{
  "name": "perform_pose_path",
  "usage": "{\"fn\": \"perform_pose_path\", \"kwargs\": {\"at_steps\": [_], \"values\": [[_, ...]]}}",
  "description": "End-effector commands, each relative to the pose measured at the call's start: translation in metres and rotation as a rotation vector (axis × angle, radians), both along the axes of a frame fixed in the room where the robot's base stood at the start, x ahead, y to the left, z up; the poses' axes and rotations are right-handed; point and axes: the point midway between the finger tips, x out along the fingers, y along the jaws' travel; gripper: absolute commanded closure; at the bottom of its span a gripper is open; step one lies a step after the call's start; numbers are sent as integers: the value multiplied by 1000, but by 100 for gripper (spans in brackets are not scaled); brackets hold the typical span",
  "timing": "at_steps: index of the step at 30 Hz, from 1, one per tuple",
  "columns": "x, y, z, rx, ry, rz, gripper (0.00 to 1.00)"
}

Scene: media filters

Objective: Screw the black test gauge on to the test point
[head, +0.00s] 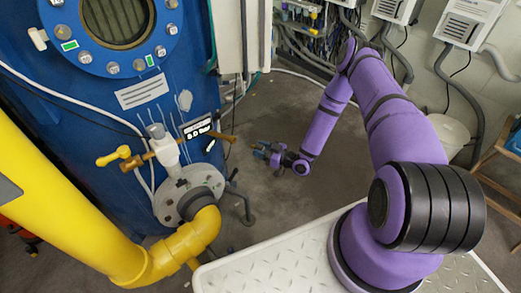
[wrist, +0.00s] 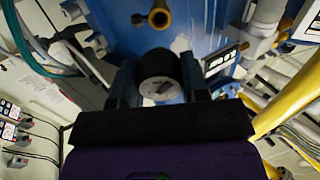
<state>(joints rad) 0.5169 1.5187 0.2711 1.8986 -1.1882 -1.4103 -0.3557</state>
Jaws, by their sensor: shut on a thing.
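My gripper (wrist: 160,82) is shut on a dark, round, black gauge (wrist: 157,66), which sits between the two fingers in the wrist view. A pale patch shows on its near side. In the head view, my gripper (head: 261,150) is small, right of the blue tank and over the floor; the gauge is hard to make out there. A round brass fitting with an open end (wrist: 159,18), apparently the test point, shows beyond the gauge in the wrist view. The gauge looks apart from it. In the head view, a brass pipe end (head: 228,137) sticks out left of my gripper.
The blue tank (head: 90,130) fills the left, with a black display unit (head: 197,127), also in the wrist view (wrist: 220,61). A yellow pipe (head: 60,215) curves to a grey flange (head: 192,186). Cabling and wall boxes stand behind. Floor around my gripper is clear.

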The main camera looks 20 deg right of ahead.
Motion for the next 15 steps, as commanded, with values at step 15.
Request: {"fn": "perform_pose_path", "kwargs": {"at_steps": [15], "values": [[23,21,0,1,-1,0,100]]}}
